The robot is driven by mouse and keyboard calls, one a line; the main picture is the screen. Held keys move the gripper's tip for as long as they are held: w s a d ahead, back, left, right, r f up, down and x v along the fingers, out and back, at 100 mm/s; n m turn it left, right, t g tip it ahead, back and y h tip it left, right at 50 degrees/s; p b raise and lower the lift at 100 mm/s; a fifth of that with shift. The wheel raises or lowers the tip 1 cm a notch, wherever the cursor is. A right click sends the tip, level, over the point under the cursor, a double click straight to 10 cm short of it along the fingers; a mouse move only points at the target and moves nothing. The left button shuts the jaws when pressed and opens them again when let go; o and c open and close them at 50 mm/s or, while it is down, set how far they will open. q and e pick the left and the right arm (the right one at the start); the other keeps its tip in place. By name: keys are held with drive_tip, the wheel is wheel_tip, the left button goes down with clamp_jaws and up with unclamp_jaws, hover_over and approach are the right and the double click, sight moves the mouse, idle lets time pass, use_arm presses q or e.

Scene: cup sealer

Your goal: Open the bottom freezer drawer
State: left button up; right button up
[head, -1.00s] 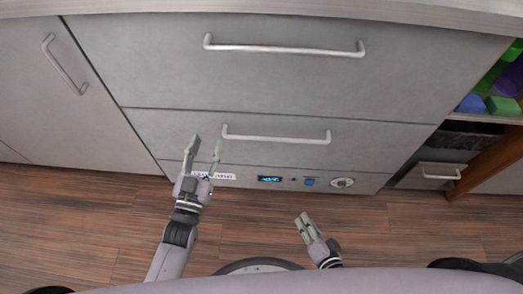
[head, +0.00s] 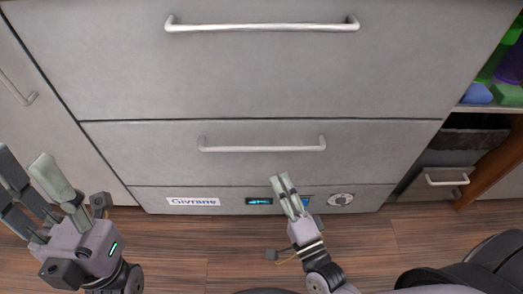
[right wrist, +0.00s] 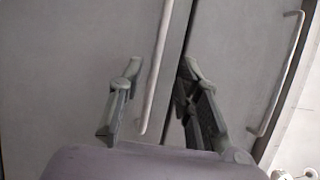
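The bottom freezer drawer (head: 150,160) is a wide grey front, shut, with a pale horizontal bar handle (head: 262,148). My right gripper (head: 284,183) is in front of the cabinet, just below that handle in the head view. In the right wrist view its two fingers (right wrist: 158,80) are spread, with a bar handle (right wrist: 160,65) lying in the line of sight between them. Contact cannot be seen. A second bar handle (right wrist: 285,75) shows farther right there. My left gripper (head: 28,170) is open and empty at the left, away from the handles.
The upper drawer (head: 250,75) is shut, with its own handle (head: 262,25). A control strip with a display (head: 259,201) and knob (head: 340,199) runs below. A small drawer (head: 435,180) and open shelf are at right. Wooden floor (head: 185,250) lies in front.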

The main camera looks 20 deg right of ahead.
sight(262, 149)
drive_tip(key=b+x, duration=0.2)
drive_tip(key=x, duration=0.9)
drive_tip(key=shift+w, duration=0.3)
drive_tip(key=shift+r, duration=0.1)
clamp_jaws()
